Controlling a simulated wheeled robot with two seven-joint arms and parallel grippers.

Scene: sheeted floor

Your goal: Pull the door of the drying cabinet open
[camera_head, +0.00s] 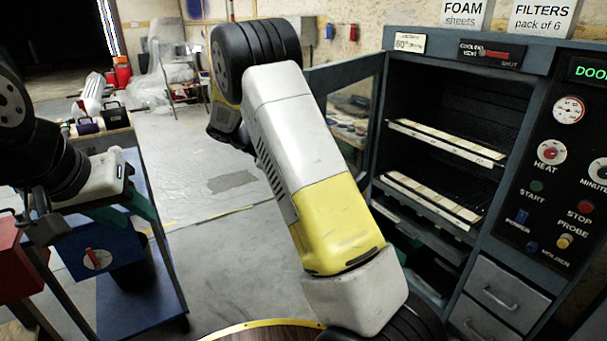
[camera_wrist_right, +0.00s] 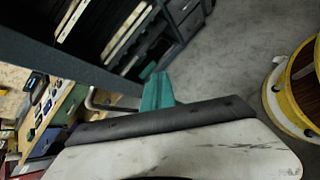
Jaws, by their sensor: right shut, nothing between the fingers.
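The drying cabinet (camera_head: 454,53) stands at the right with its shelves exposed. Its grey-framed glazed door (camera_head: 342,68) is swung out to the left of the opening, partly hidden behind my right arm. In the right wrist view, a dark bar that looks like the door frame (camera_wrist_right: 75,70) crosses the upper left, with a pale curved handle (camera_wrist_right: 92,101) by it. My right gripper (camera_wrist_right: 158,90) has its teal fingers together and empty, close to the bar; contact is unclear. My left gripper (camera_head: 138,208) is low at the left, away from the cabinet, its fingertips unclear.
A trolley with a blue lower shelf (camera_head: 140,300) stands at the left, near a red box (camera_head: 18,262). A round yellow-rimmed top (camera_head: 265,326) is at the bottom. Drawers (camera_head: 498,293) sit under the control panel. Grey floor (camera_head: 235,235) lies open between trolley and cabinet.

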